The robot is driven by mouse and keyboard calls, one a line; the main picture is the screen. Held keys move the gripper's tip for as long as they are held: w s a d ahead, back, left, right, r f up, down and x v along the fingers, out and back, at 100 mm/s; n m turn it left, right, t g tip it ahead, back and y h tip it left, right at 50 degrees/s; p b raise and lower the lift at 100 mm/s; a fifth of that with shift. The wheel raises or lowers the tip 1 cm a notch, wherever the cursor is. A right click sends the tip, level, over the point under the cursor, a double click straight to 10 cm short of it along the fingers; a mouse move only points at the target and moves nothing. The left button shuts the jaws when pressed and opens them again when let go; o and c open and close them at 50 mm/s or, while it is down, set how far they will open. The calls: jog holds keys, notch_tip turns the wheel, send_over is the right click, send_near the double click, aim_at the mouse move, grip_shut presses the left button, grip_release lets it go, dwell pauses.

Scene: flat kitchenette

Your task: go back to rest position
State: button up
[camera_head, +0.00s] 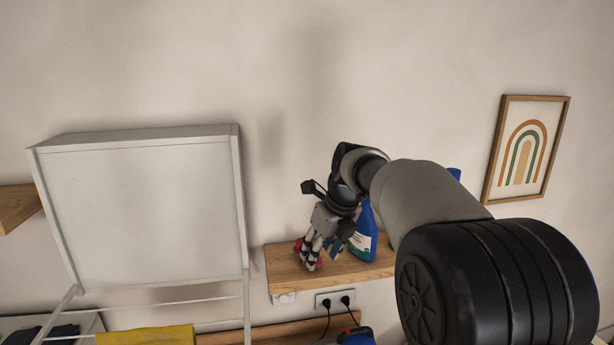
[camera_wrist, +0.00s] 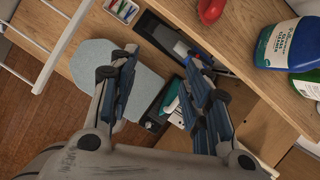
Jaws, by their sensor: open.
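My gripper (camera_head: 312,258) is in front of the wooden wall shelf in the head view, left of a blue bottle (camera_head: 364,238). In the wrist view my gripper (camera_wrist: 157,72) has its two fingers spread apart, with nothing held between them. A red object (camera_wrist: 210,10) lies on the wood beyond the right finger, apart from it in that view. The blue bottle (camera_wrist: 290,42) with a white label is further right. My arm reaches in from the lower right of the head view and hides part of the shelf.
The wall shelf (camera_head: 282,277) has an outlet (camera_head: 337,299) with two plugs below it. A white drying rack (camera_head: 140,210) with a yellow cloth (camera_head: 146,336) stands left. A framed rainbow picture (camera_head: 526,150) hangs right. A grey rounded board (camera_wrist: 92,62) lies below the fingers.

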jog(key=s+d+f+n+h+b, duration=0.1)
jog(key=s+d+f+n+b, duration=0.2)
jog(key=s+f+n+b, duration=0.35)
jog(key=s+d+f+n+b, duration=0.3)
jog(key=s+n+b, duration=0.4)
jog(key=s, duration=0.5)
jog(key=s+d+f+n+b, duration=0.2)
jog(key=s+f+n+b, duration=0.4)
jog(key=s+f, duration=0.4)
jog(key=s+d+f+n+t+h+b, duration=0.1)
jog(key=s+d+f+n+b, duration=0.2)
jog(key=s+f+n+b, duration=0.4)
notch_tip(320, 180, down, 4)
jog(key=s+n, duration=0.2)
jog(key=s, duration=0.1)
